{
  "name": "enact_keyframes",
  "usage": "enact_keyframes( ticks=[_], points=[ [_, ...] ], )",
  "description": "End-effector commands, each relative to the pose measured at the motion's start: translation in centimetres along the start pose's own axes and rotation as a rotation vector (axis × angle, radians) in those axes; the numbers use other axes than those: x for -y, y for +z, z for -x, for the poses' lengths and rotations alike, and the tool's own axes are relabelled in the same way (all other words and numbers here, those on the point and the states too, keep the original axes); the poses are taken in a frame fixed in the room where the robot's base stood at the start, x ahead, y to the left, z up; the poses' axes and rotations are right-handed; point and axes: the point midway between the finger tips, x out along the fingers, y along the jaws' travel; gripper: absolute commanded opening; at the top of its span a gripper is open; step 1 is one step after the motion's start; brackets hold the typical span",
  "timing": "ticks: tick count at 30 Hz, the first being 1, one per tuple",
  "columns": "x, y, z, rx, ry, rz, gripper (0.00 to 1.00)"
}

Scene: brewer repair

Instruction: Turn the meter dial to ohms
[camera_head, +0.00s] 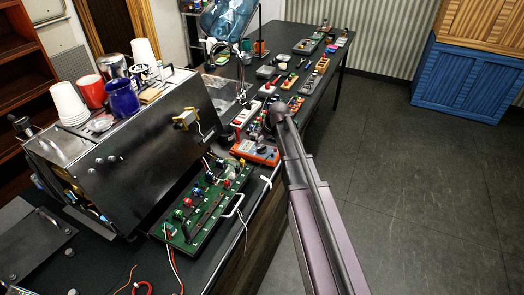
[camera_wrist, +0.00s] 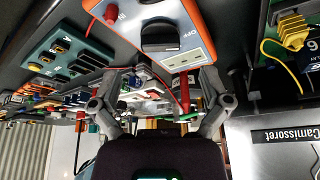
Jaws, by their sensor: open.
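The meter (camera_head: 255,152) is an orange-edged box on the dark bench, just right of the espresso machine in the head view. In the wrist view the meter (camera_wrist: 200,22) is at the top, with a black round dial (camera_wrist: 160,36) marked by the word OFF beside it. A pale panel with slots lies below the dial. My gripper (camera_wrist: 160,88) is open, its two fingers spread below the dial in the picture and apart from it. Nothing is between the fingertips that I can tell is held. In the head view my arm's end hides the gripper. The ohms mark is not readable.
A green circuit board (camera_head: 205,205) with coloured parts and loose wires lies in front of the meter. The espresso machine (camera_head: 130,140) carries cups on top. Small parts and modules crowd the bench behind. A red plug (camera_wrist: 110,14) is on the meter. Floor at right is clear.

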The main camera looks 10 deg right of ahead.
Motion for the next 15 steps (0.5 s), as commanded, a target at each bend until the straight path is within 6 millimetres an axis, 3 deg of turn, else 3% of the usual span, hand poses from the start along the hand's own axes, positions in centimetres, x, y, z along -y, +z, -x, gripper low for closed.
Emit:
enact_keyframes(
  ticks=[6, 15],
  points=[
    [0.0, 0.1, -2.2, 0.0, 0.0, 0.001, 0.97],
    [0.0, 0.0, -4.0, 0.0, 0.0, 0.0, 0.97]
  ],
)
